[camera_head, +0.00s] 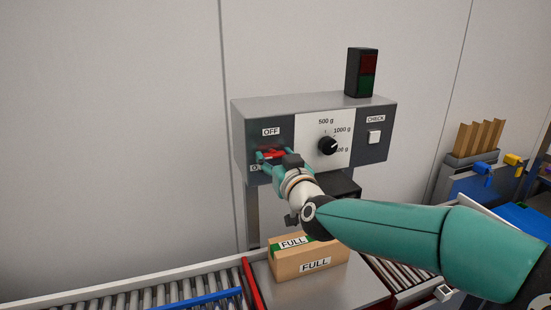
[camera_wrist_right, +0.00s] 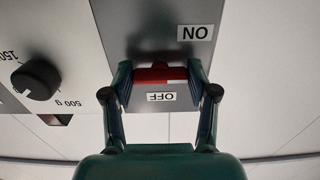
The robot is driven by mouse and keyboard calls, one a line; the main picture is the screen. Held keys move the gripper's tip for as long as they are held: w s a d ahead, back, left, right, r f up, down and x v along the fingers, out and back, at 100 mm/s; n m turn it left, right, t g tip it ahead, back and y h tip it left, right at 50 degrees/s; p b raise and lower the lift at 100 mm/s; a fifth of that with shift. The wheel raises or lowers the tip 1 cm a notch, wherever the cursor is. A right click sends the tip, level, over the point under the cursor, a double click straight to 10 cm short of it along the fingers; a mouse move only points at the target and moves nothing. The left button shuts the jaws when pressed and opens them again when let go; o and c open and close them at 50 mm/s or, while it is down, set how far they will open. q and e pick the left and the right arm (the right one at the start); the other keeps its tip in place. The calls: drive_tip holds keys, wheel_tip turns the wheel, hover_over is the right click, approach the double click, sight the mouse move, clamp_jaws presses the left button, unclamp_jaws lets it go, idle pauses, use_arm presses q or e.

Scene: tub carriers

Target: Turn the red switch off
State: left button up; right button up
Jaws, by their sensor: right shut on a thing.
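The red switch (camera_head: 270,154) is a red bar on the dark left panel of the grey control box. An OFF label (camera_head: 271,132) sits above it, and the label below is mostly hidden by my gripper. My right gripper (camera_head: 270,157) is shut on the switch, one finger on each side. The right wrist view is upside down; there the red switch (camera_wrist_right: 160,75) lies between my fingers, closer to the OFF label than to the ON label (camera_wrist_right: 195,32). My left gripper is not in view.
A knob (camera_head: 328,145) and a CHECK button (camera_head: 374,137) are right of the switch. A dark red-and-green lamp (camera_head: 362,73) tops the grey box (camera_head: 318,104). A FULL carton (camera_head: 307,260) stands on a metal plate below my arm, between roller conveyors (camera_head: 140,295).

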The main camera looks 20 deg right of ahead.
drive_tip(key=shift+c, duration=0.2)
drive_tip(key=shift+f+m+b, duration=0.15)
drive_tip(key=shift+m+b, duration=4.45)
drive_tip(key=shift+m, duration=4.4)
drive_tip(key=o, duration=1.2)
drive_tip(key=shift+c, duration=0.2)
